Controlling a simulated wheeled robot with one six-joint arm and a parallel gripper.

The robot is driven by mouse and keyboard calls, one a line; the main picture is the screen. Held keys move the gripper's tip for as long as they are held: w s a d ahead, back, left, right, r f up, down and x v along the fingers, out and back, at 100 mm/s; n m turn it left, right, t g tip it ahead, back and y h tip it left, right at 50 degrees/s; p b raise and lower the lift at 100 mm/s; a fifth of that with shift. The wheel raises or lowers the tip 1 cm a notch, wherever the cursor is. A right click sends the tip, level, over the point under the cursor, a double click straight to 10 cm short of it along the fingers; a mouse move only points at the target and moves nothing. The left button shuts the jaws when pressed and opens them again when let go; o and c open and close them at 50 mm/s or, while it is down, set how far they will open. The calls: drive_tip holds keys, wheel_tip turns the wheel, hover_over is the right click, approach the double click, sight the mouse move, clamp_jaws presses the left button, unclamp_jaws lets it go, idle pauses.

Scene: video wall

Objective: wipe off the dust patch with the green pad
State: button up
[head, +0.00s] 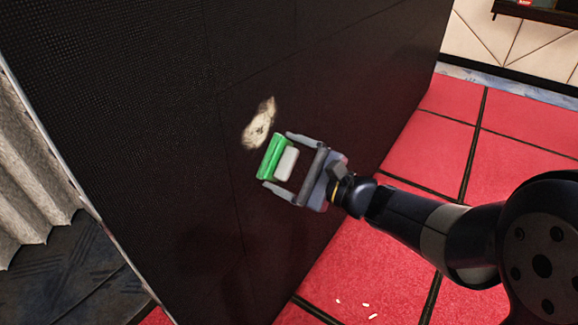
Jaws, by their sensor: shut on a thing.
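The dust patch (260,123) is a pale, uneven smear on the black video wall. The green pad (271,157) has a white grip block (287,162) behind it. My gripper (282,163) is shut on the pad's white block, with the grey fingers on either side of it. The pad's green face is turned to the wall, just below and to the right of the dust patch. I cannot tell whether the pad touches the wall.
The black video wall (130,100) fills the left and middle, with fine panel seams. A grey curtain (20,170) hangs at the far left. The red tiled floor (400,260) lies right of the wall, with several small pale bits (367,305) on it. A dark shelf (535,12) is at the top right.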

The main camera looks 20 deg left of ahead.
sight(243, 144)
drive_tip(key=shift+p+x, duration=0.45)
drive_tip(key=shift+x, duration=2.35)
drive_tip(key=shift+b+x, duration=0.4)
drive_tip(key=shift+x, duration=0.65)
drive_tip(key=shift+f, duration=0.1)
